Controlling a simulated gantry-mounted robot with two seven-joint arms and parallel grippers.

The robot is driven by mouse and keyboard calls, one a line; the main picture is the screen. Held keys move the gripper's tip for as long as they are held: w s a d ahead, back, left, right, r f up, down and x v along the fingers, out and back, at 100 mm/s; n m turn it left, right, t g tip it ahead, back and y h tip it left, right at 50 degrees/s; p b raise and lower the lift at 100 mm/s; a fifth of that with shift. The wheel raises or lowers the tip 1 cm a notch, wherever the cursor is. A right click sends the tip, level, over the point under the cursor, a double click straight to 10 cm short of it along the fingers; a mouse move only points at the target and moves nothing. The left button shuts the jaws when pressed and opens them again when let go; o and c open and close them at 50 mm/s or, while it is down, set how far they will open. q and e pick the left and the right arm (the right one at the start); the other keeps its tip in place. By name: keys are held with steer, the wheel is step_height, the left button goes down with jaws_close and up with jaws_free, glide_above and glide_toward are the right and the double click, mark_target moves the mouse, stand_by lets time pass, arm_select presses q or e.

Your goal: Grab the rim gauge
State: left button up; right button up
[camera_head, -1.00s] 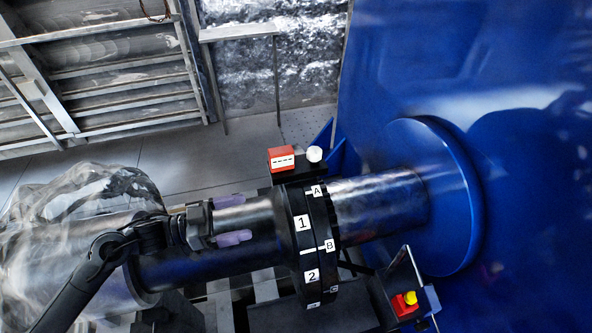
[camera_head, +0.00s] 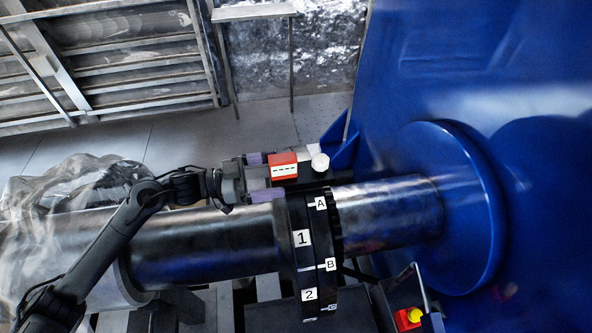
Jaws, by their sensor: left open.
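A second red piece (camera_head: 403,321) with a yellow knob (camera_head: 414,314) is at the lower right, in front of the shaft. I cannot tell from the picture which of the two is the rim gauge. My left gripper (camera_head: 261,177) is open, its purple fingertips just left of the labelled red block. The fingers are apart and nothing is held; contact with the block cannot be told. My right gripper is not in view.
The black coupling (camera_head: 300,265), marked 1, 2, A and B, rings the metal shaft (camera_head: 210,245) just below the gripper. A big blue housing (camera_head: 540,150) fills the right. Grey floor (camera_head: 180,145) lies open behind the gripper.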

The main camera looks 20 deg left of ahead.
mark_target(289, 170)
arm_select(q)
steer(key=x, duration=0.1)
steer(key=p+x, duration=0.1)
steer(key=x, duration=0.2)
steer(key=shift+d+r, duration=0.15)
steer(key=shift+r, duration=0.15)
steer(key=shift+w+d+f, duration=0.1)
steer(key=shift+w+d, duration=0.1)
steer(key=shift+d, duration=0.1)
steer(key=c, duration=1.8)
